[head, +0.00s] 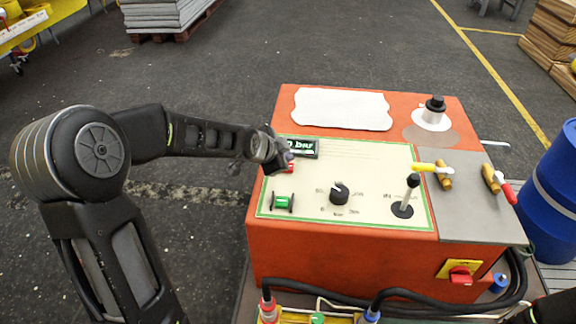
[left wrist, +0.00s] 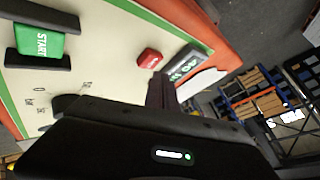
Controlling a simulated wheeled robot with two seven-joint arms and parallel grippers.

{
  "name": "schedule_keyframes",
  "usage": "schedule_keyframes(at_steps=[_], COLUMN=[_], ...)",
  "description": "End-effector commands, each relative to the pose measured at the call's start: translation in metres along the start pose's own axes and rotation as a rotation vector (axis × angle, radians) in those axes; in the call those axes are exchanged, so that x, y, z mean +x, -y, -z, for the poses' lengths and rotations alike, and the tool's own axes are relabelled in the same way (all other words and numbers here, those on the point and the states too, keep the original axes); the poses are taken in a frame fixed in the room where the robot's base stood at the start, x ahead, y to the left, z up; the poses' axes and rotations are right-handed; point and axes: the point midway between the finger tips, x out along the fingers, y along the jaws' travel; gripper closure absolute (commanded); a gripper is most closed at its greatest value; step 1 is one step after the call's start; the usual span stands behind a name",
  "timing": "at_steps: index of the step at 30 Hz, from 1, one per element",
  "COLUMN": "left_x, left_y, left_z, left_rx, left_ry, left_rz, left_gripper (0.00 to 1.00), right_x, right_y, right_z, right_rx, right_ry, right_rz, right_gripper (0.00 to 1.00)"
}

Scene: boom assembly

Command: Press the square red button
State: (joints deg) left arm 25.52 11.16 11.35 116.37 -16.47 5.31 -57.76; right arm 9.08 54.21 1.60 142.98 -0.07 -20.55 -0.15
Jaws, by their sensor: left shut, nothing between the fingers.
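A small red button (head: 290,168) is on the cream panel of the orange machine, between the display and the green START button (head: 283,202). It is partly covered by my left gripper in the head view. In the left wrist view the red button (left wrist: 149,59) shows whole, with a squarish, rounded outline, beside the display (left wrist: 184,64). My left gripper (head: 284,156) is shut and empty, close to the button at the panel's left edge. In the left wrist view its dark fingers (left wrist: 160,93) are near the button; I cannot tell whether they touch.
A black knob (head: 339,193) and a black-topped lever (head: 404,208) stand on the panel. Yellow and red handles are at its right. A red switch on a yellow plate (head: 461,271) is on the machine's front. A blue barrel (head: 553,195) stands at the right.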

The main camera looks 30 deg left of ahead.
Motion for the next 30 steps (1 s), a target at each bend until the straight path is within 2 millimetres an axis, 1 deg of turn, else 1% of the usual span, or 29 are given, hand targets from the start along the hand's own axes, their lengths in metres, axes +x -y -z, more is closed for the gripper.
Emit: schedule_keyframes(at_steps=[21,30], left_x=[0.0000,0.0059], left_y=[0.0000,-0.0044], left_z=[0.0000,-0.0044], left_rx=[0.000,-0.001], left_ry=[0.000,0.000], left_rz=[0.000,0.000], left_gripper=[1.00,1.00], right_x=[0.0000,0.0075], right_y=[0.0000,-0.0029], right_z=[0.0000,-0.0001], right_rx=[0.000,0.000], right_ry=[0.000,0.000], right_rz=[0.000,0.000], right_gripper=[1.00,1.00])
